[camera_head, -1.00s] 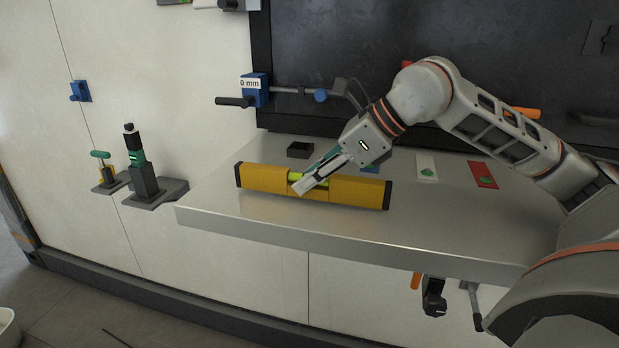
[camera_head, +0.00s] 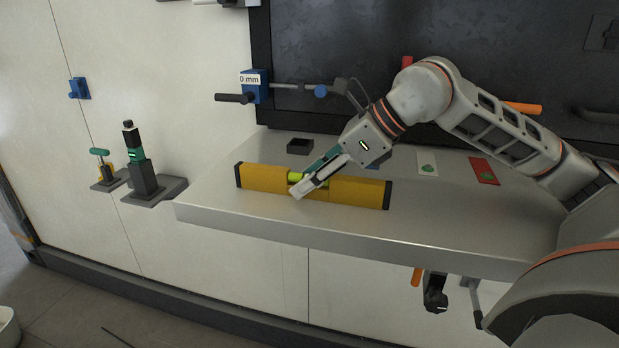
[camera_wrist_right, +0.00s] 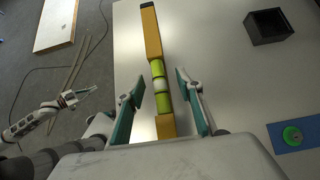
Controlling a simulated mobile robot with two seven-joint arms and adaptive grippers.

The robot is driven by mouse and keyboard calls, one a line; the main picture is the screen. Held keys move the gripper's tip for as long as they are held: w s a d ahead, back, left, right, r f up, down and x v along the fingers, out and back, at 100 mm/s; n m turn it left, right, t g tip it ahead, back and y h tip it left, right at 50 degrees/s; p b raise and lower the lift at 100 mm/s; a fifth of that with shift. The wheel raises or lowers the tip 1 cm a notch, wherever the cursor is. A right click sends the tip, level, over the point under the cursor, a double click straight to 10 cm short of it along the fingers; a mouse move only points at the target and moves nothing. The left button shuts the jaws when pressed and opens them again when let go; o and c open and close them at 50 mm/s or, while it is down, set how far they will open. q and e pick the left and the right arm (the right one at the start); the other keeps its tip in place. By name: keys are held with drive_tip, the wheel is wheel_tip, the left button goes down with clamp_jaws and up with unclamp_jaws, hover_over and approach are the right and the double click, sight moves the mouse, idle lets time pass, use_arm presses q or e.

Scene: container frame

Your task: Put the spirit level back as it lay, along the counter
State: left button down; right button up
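The yellow spirit level (camera_head: 358,192) with dark end caps and a green vial lies on the grey metal counter (camera_head: 440,232). It runs roughly along the front edge, set back from it. My right gripper (camera_head: 302,188) is over its middle. In the right wrist view, the fingers of the right gripper (camera_wrist_right: 162,100) stand apart on either side of the level (camera_wrist_right: 152,38), with gaps to both sides. The near end of the level is hidden by the gripper body. My left gripper (camera_wrist_right: 74,97) shows small at the left of the wrist view; its opening is unclear.
A small black open box (camera_head: 300,147) stands behind the level. A white card (camera_head: 427,165) and a red card (camera_head: 484,171), each with a green piece, lie to the right. The front strip of the counter is clear.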

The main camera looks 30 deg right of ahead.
drive_tip(key=v, duration=1.2)
drive_tip(key=shift+s, duration=0.1)
